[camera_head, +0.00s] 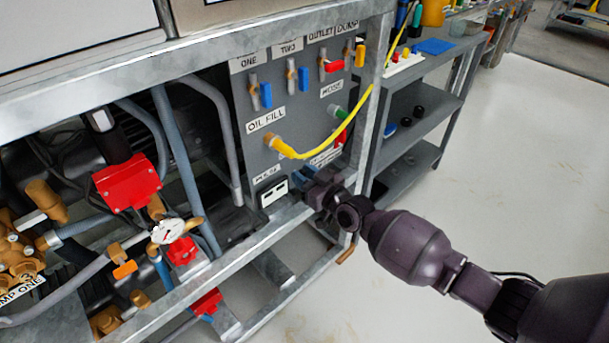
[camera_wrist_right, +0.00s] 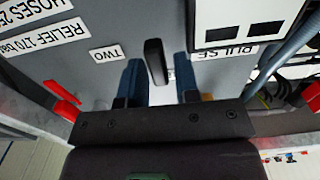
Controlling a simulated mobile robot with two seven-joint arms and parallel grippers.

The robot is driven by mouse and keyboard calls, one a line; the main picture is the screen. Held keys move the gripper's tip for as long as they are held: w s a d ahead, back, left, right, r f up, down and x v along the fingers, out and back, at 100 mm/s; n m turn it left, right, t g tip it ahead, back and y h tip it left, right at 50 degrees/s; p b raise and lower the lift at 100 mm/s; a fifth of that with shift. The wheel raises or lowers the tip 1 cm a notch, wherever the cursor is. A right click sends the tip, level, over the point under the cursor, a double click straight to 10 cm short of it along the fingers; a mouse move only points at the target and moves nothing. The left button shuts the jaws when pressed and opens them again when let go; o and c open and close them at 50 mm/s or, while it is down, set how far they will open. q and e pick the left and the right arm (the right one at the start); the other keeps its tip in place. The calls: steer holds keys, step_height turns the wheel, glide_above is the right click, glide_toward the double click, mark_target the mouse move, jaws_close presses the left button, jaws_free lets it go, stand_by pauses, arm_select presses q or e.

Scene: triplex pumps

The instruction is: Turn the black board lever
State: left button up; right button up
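The black board lever (camera_wrist_right: 155,61) shows in the wrist view as a short dark bar on the grey panel, between the "TWO" and "PULSE" labels. My right gripper (camera_wrist_right: 161,82) is open, with one blue fingertip on each side of the lever. Gaps show between the lever and both fingers, so it is not clamped. In the head view my right gripper (camera_head: 312,178) is at the lower right of the panel (camera_head: 262,92), and it hides the lever there. My left gripper is not in view.
A yellow hose (camera_head: 345,138) arcs from the oil fill fitting just above my right gripper. Red levers (camera_wrist_right: 62,95) sit to one side in the wrist view. A metal frame rail (camera_head: 285,222) runs below the panel. The floor (camera_head: 510,150) at right is clear.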

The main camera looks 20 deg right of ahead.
jaws_close()
